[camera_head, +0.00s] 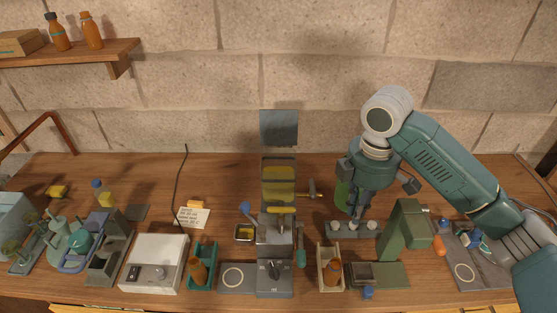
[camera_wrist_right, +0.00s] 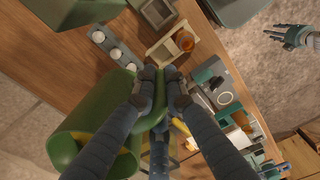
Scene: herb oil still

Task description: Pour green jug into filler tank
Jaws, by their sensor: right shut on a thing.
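My right gripper (camera_head: 357,205) is shut on the green jug (camera_head: 342,196), which it holds above the bench to the right of the filler. In the right wrist view the gripper's fingertips (camera_wrist_right: 160,78) close around the jug's handle; the jug's round body (camera_wrist_right: 72,150) is at lower left with a yellow strip inside. The gripper partly hides the jug in the head view. The filler tank (camera_head: 278,182) is the upright container with yellow liquid at the bench's middle. What seems to be my left gripper (camera_wrist_right: 291,36) shows small at upper right in the right wrist view.
A rack with round white tops (camera_head: 354,229) is below the gripper. A green press-like stand (camera_head: 404,228) is to its right. A wooden tray (camera_head: 323,286) holds an amber bottle. A small tap or hammer-like piece (camera_head: 312,192) lies between tank and jug.

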